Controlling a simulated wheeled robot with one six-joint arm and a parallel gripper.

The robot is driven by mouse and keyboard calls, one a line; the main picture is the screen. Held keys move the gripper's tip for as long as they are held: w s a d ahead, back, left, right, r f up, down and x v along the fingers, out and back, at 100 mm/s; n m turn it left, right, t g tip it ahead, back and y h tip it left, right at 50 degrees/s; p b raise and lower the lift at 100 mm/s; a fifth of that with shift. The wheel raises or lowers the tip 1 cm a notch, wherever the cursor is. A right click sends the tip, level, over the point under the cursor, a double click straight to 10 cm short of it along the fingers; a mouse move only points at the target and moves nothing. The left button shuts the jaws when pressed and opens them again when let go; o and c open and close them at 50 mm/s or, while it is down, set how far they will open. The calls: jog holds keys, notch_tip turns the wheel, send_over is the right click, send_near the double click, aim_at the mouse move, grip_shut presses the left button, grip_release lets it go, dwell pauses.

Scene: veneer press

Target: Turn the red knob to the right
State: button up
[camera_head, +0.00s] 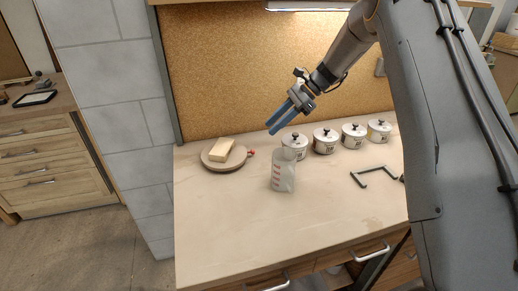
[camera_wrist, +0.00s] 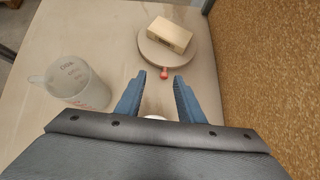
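The small red knob (camera_head: 251,152) sticks out from the right edge of a round wooden board (camera_head: 212,164) on the workbench. A pale yellow block (camera_head: 222,149) lies on the board. In the wrist view the red knob (camera_wrist: 164,73) is on the near side of the board (camera_wrist: 150,54), beyond the gap between my fingertips. My gripper (camera_head: 272,127) is open and empty, with two blue fingers. It hangs above the bench, to the right of the knob and apart from it. The wrist view shows the fingers (camera_wrist: 160,78) spread.
A clear measuring jug (camera_head: 284,172) with red marks stands in front of my gripper. Several white lidded canisters (camera_head: 326,141) line the back right, near the corkboard (camera_head: 220,70). A dark angular handle-like piece (camera_head: 372,173) lies at right. The bench front left is clear.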

jog(key=f+b, duration=0.1)
jog(key=w+f+b, duration=0.1)
jog(key=f, duration=0.1)
jog(key=f+b, duration=0.1)
jog(key=b, duration=0.1)
jog(key=shift+w+f, duration=0.35)
jog(key=shift+f, duration=0.05)
jog(key=shift+p+x, duration=1.4)
jog(key=shift+x, duration=2.5)
jog(key=shift+c, duration=0.3)
grip_shut()
jog(key=shift+a, duration=0.1)
